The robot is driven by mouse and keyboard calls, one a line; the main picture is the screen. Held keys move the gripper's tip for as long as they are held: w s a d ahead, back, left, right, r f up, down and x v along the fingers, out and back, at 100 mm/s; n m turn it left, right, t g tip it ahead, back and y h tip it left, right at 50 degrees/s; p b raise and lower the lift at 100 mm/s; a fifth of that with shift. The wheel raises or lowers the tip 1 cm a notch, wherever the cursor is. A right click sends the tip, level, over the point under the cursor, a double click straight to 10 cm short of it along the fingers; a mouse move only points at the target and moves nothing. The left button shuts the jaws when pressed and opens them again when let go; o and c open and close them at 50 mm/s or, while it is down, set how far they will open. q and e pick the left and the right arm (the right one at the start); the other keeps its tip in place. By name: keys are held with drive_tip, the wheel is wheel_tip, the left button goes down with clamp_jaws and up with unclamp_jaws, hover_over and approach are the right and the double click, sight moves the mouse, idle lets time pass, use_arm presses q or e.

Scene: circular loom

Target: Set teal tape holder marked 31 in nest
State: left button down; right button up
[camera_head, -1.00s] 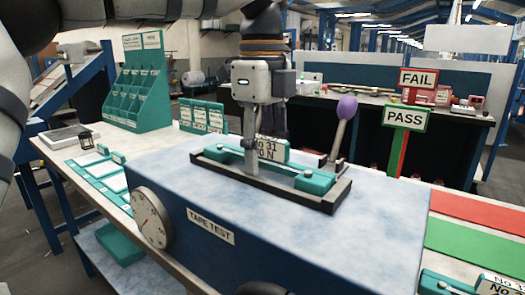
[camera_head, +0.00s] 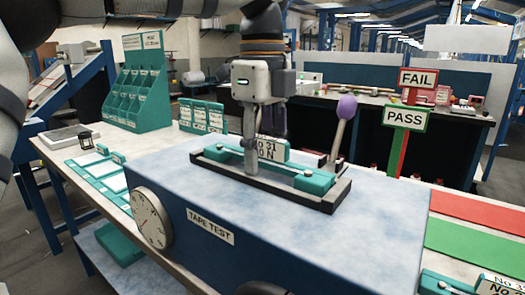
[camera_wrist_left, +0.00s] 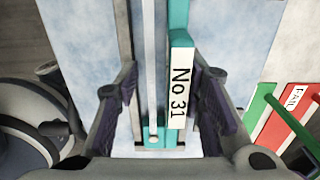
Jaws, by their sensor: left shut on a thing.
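The teal tape holder (camera_head: 313,182) marked 31 is a long bar with teal end blocks and an upright label plate. It lies along the dark nest frame (camera_head: 332,204) on top of the blue tape test machine. I cannot tell whether it is fully seated. My left gripper (camera_head: 250,168) points straight down, shut on the middle of the holder. In the left wrist view the "No 31" label (camera_wrist_left: 180,90) shows between the fingers of my left gripper (camera_wrist_left: 165,115). The fingers hide part of the holder.
A lever with a purple knob (camera_head: 346,108) rises just behind the nest. A dial (camera_head: 151,220) is on the machine's front left. PASS (camera_head: 407,117) and FAIL (camera_head: 418,79) signs stand at right. A teal rack (camera_head: 140,95) stands at back left. The machine top in front is clear.

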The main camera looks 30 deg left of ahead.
use_arm(q)
drive_tip(key=shift+f, duration=0.2)
drive_tip(key=c, duration=1)
unclamp_jaws()
drive_tip(key=shift+f, duration=0.1)
